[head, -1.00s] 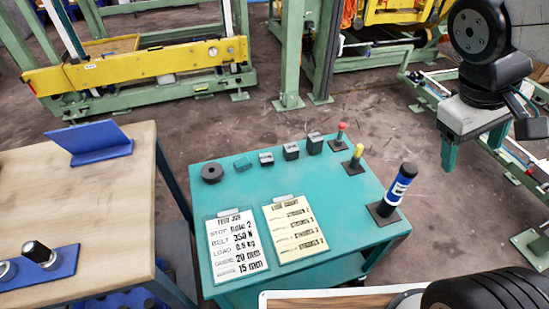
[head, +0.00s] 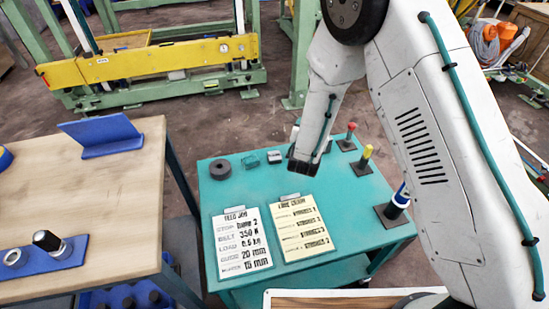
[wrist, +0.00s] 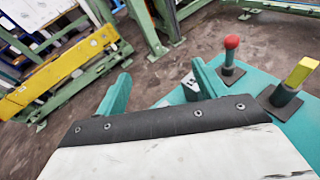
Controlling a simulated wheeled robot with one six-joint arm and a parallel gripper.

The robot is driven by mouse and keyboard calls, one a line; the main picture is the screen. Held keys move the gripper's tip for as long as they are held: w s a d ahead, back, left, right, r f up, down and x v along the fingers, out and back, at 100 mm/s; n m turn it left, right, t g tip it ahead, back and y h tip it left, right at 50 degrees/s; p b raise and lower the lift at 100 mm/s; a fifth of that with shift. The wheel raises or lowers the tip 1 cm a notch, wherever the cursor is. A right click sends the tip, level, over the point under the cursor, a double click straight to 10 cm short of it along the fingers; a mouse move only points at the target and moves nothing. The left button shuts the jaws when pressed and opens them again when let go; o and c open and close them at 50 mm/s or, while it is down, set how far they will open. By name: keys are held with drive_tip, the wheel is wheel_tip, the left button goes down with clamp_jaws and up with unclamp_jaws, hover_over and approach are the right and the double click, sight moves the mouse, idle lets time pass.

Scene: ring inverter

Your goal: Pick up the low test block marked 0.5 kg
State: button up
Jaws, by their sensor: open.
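Small grey test blocks stand in a row at the back of the teal table. The lowest visible block (head: 274,156) is left of my arm in the head view; its marking is too small to read. The other blocks are mostly hidden behind my arm. My gripper's teal fingers are spread apart with nothing between them in the wrist view (wrist: 160,85). In the head view my wrist hangs over the back of the table, right of the low block, and the fingers cannot be made out. A pale block face (wrist: 190,84) shows beside the right finger in the wrist view.
A black ring (head: 220,168) and a small teal holder (head: 249,160) stand left of the low block. Red-topped (head: 348,138) and yellow-topped (head: 364,160) pegs stand to the right. A white card (head: 242,241) and a yellow card (head: 298,226) lie in front.

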sight(274, 155)
drive_tip(key=s+a+f+n+y, duration=0.1)
drive_tip(key=a+f+n+y, duration=0.1)
drive_tip(key=a+f, duration=0.1)
drive_tip(key=s+a+f+n+g+y, duration=0.1)
drive_tip(key=s+a+f+n+y, duration=0.1)
drive_tip(key=f, duration=0.4)
drive_tip(key=s+a+f+n+y, duration=0.1)
drive_tip(key=a+f+n+y, duration=0.1)
drive_tip(key=a+f, duration=0.3)
drive_tip(key=shift+s+f+g, duration=0.2)
drive_tip(key=shift+s+g, duration=0.05)
drive_tip(key=shift+g, duration=0.15)
drive_tip(key=x, duration=0.4)
drive_tip(key=a+x, duration=0.1)
drive_tip(key=x, duration=0.1)
drive_tip(key=shift+w+r, duration=0.15)
drive_tip(key=shift+r, duration=0.05)
drive_tip(key=shift+w+a+f, duration=0.15)
drive_tip(key=shift+w+a, duration=0.05)
drive_tip(key=shift+w, duration=0.25)
drive_tip(key=c, duration=1.4)
